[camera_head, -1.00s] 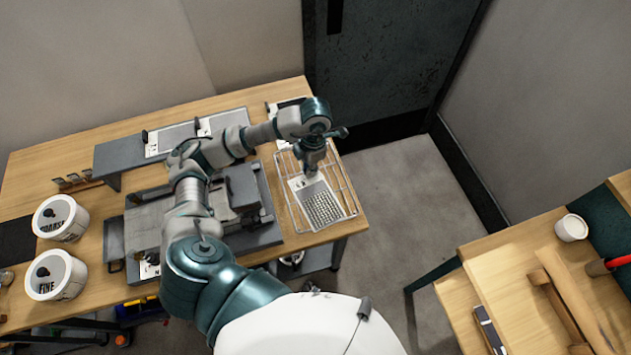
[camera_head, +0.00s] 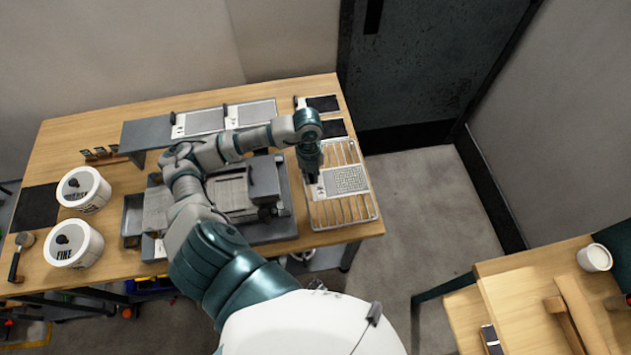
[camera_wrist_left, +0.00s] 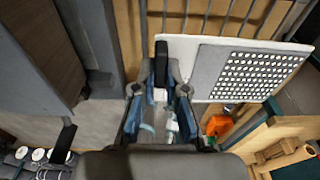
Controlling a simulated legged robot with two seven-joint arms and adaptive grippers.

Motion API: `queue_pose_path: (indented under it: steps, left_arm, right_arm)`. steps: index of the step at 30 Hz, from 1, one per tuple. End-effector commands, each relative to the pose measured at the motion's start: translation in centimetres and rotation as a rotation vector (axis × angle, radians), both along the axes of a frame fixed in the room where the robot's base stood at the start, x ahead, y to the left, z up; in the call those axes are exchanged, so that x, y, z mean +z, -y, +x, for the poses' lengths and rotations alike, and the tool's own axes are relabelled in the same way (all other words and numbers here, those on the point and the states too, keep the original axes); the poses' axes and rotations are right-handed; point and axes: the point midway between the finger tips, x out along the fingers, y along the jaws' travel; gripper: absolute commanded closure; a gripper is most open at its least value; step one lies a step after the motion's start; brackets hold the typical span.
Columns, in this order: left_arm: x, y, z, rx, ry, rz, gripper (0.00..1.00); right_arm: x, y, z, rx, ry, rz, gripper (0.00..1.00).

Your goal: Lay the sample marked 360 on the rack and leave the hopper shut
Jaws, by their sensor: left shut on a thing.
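My left gripper (camera_head: 313,178) points down at the left side of the wire rack (camera_head: 345,214) and is shut on the left end of a sample (camera_head: 346,180). The sample is a white card with a grey panel of pale dots, lying crosswise over the rack. In the left wrist view the fingers (camera_wrist_left: 160,85) grip the white edge of the sample (camera_wrist_left: 250,72), with rack wires behind it. I cannot tell whether it touches the wires, and its number is unreadable. A grey machine (camera_head: 225,195) stands left of the rack; I cannot make out its hopper's state. My right gripper is not in view.
Two white tubs, marked coarse (camera_head: 84,190) and fine (camera_head: 73,245), stand at the table's left. Other panel cards (camera_head: 257,113) lie on a grey shelf (camera_head: 145,135) at the back. Floor is clear right of the table.

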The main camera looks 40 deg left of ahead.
Motion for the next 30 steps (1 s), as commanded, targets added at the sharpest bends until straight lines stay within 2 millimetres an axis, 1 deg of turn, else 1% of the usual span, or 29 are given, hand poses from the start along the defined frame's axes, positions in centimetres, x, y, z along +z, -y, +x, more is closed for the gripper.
queue_pose_path:
  steps: [5, 10, 14, 20, 21, 23, 30]
  left_arm:
    - [-1.6, 0.0, 0.0, -0.001, -0.001, 0.000, 1.00]
    - [-4.0, 0.2, 0.0, -0.002, -0.001, 0.002, 1.00]
    - [-4.3, 0.2, 0.0, -0.002, 0.001, 0.002, 1.00]
    - [-4.4, 0.1, 0.0, -0.002, 0.001, 0.001, 1.00]
    - [-4.4, 0.0, 0.0, -0.002, 0.000, 0.001, 0.78]
    - [-4.4, 0.0, 0.0, -0.002, 0.001, 0.001, 0.63]
    - [-4.4, 0.0, 0.0, -0.002, 0.001, 0.001, 0.63]
  right_arm:
    - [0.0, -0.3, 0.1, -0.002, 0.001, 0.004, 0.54]
    - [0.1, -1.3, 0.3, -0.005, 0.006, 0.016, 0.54]
    - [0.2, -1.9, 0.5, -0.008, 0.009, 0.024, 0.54]
    - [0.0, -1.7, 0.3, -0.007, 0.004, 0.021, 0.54]
    - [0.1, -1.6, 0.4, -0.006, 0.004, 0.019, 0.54]
    - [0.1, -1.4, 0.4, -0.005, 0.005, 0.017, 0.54]
    - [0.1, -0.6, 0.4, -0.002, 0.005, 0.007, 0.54]
